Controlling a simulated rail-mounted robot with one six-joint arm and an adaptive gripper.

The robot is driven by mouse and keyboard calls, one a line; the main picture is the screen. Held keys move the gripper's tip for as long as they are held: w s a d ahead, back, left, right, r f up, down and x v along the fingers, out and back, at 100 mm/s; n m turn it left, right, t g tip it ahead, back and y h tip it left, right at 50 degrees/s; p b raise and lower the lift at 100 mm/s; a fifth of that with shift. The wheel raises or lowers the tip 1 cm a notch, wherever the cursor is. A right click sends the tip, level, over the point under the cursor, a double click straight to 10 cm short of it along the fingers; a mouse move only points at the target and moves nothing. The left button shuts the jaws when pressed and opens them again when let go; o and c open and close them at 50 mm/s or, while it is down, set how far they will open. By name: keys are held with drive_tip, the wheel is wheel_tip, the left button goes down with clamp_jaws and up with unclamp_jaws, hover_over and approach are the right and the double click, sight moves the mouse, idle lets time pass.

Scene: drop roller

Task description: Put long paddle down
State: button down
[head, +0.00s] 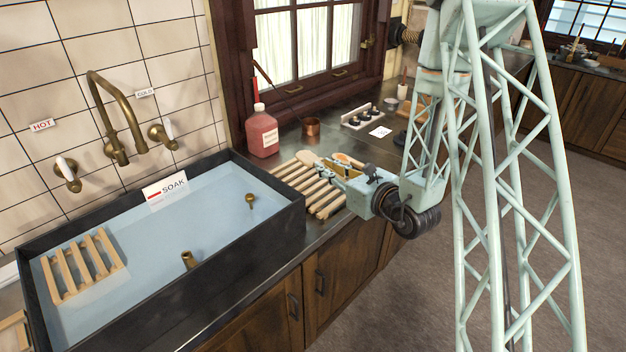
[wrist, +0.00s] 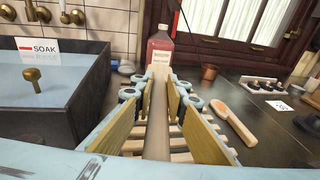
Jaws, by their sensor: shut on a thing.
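My gripper (head: 343,173) is over the slatted wooden rack (head: 296,175) on the counter right of the sink. It is shut on the long paddle (wrist: 159,115), a pale wooden piece running lengthwise between the fingers in the wrist view. The paddle's rounded pale end (head: 307,156) sticks out past the fingertips in the head view. In the wrist view the fingertips (wrist: 159,92) point toward the red bottle (wrist: 160,52). The rack's slats show below the paddle; I cannot tell whether the paddle touches them. Its near end is hidden by the gripper.
A shorter wooden spoon-like tool (wrist: 233,122) lies right of the gripper. The black-walled sink (head: 270,240) with blue water and a SOAK sign (head: 166,190) stands left. A copper pot (head: 311,127) and a knobbed white strip (head: 361,116) are farther back. Counter behind the rack is partly clear.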

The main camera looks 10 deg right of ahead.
drive_tip(key=s+f+n+y, duration=0.1)
drive_tip(key=s+f, duration=0.1)
drive_tip(key=s+d+f+g+y, duration=0.1)
drive_tip(key=s+f, duration=0.1)
drive_tip(key=shift+n, duration=0.4)
drive_tip(key=shift+s+d+f+g+y, duration=0.1)
drive_tip(key=shift+s+f+g+y, duration=0.25)
drive_tip(key=shift+s, duration=0.4)
drive_tip(key=b, duration=0.1)
hover_over(316, 181)
drive_tip(key=shift+s+d+f, duration=0.15)
drive_tip(key=shift+s+f, duration=0.15)
drive_tip(key=shift+f, duration=0.45)
drive_tip(key=shift+w, duration=0.4)
drive_tip(key=shift+f+b, duration=0.6)
drive_tip(key=shift+f, duration=1.15)
drive_tip(key=shift+f, duration=0.2)
drive_tip(key=c, duration=2.6)
unclamp_jaws()
